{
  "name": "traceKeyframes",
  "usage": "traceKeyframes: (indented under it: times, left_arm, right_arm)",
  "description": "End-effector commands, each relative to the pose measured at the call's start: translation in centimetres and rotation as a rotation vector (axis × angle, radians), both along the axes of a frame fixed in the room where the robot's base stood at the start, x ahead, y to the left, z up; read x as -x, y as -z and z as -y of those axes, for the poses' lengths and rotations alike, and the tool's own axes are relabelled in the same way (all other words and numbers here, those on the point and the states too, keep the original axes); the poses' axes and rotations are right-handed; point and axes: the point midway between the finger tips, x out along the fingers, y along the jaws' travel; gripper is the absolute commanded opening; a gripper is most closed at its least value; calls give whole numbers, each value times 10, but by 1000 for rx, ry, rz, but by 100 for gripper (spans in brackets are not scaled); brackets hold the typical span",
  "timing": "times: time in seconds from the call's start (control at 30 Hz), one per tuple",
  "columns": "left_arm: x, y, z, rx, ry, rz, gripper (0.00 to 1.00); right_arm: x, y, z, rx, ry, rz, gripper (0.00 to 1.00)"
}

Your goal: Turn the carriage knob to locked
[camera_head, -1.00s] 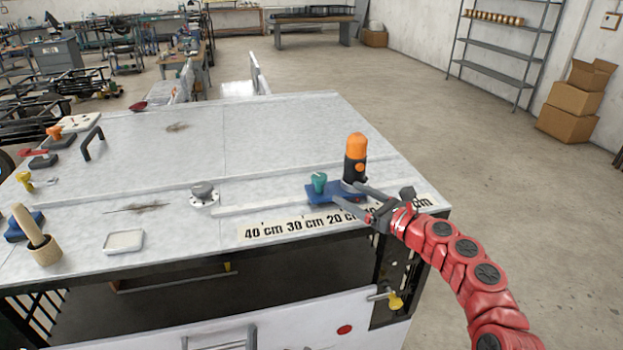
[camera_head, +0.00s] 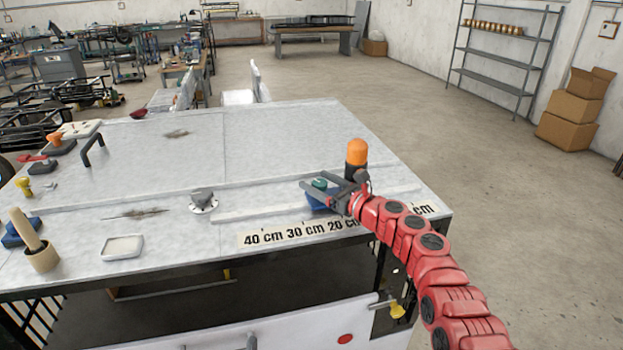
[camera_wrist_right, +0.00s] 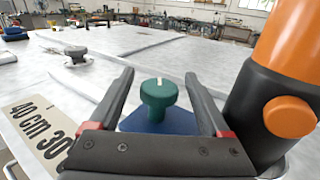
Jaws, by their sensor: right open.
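The green carriage knob (camera_wrist_right: 159,98) stands on the blue carriage (camera_wrist_right: 160,124). A white mark shows on top of the knob. My right gripper (camera_wrist_right: 166,88) is open, with one finger on each side of the knob and a gap to each. In the head view the right gripper (camera_head: 318,187) is over the carriage, and its fingers and arm partly hide the knob (camera_head: 319,184) and the blue carriage (camera_head: 315,203). The orange-topped black post (camera_head: 357,158) stands just right of the gripper. My left gripper is not in view.
A ruler strip (camera_head: 290,234) runs along the table's front edge. A grey knob on a flange (camera_head: 203,199) stands left of the carriage on the rail line. A white dish (camera_head: 122,246) and a wooden mortar (camera_head: 42,258) sit at the front left. The table's back middle is clear.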

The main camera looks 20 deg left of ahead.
Motion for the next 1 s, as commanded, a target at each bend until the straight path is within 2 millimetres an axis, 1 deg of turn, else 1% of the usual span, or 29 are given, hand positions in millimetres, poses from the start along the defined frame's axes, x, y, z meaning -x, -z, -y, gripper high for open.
traceKeyframes:
  times: [0.03,0.1,0.3,0.5,0.8,0.87,1.0]
  left_arm:
    - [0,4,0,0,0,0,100]
    - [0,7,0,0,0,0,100]
    - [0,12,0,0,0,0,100]
    - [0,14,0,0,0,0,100]
    - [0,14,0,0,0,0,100]
    - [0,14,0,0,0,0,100]
    - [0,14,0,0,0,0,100]
  right_arm:
    - [-1,4,-6,7,-5,0,81]
    - [-4,5,-11,10,-6,0,81]
    - [-9,5,-22,8,-6,-2,81]
    - [-12,0,-25,1,-2,2,81]
    - [-12,0,-25,0,0,1,81]
    - [-12,0,-25,0,-1,1,72]
    - [-12,0,-25,0,-1,1,47]
